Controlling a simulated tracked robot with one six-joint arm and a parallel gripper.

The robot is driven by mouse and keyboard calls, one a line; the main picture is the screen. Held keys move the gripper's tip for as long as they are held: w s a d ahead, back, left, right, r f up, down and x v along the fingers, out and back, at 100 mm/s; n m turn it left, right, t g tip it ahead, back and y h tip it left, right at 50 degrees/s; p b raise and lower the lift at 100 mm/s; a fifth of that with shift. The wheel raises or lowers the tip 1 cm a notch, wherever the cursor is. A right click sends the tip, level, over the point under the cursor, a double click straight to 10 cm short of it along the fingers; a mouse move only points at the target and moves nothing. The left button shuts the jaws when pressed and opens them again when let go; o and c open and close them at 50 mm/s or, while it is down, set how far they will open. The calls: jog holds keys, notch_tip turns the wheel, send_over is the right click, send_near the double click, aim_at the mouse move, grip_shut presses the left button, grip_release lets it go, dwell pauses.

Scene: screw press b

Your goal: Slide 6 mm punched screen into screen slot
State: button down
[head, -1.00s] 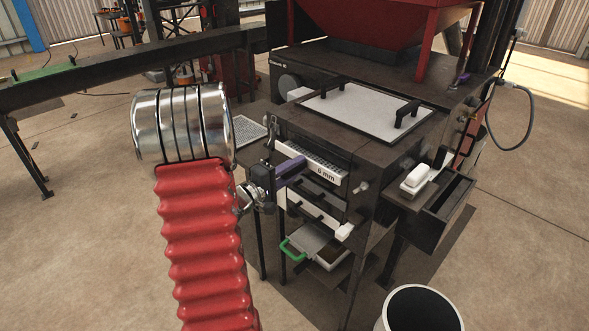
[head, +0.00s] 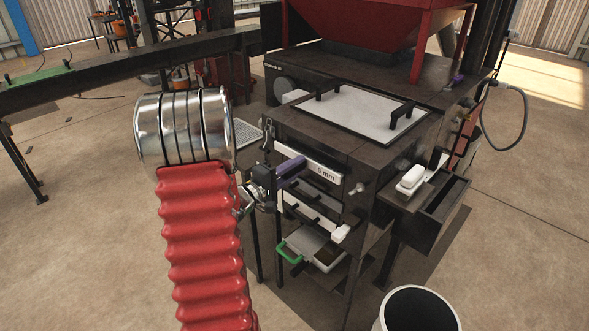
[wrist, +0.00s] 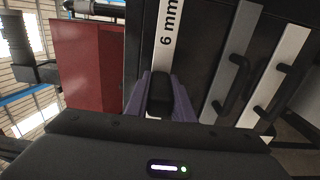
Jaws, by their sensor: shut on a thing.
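The 6 mm screen (head: 325,172) shows as a white front plate marked "6 mm", level in the upper slot of the dark press cabinet (head: 375,150). The plate looks close to flush with the cabinet front; the rest of the screen is hidden inside. In the wrist view its label (wrist: 168,30) stands straight ahead of the jaws. My gripper (head: 297,168), with purple fingers, is at the left part of the plate. In the wrist view the fingers (wrist: 158,95) are shut on the screen's black handle (wrist: 159,92).
A white bucket (head: 418,310) stands on the floor. A perforated plate (head: 247,133) is behind my wrist.

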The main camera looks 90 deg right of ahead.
jog(key=shift+x, duration=1.25)
jog(key=c, duration=1.4)
grip_release()
jog(key=shift+c, duration=0.2)
jog(key=v, duration=1.4)
jog(key=shift+d, duration=0.1)
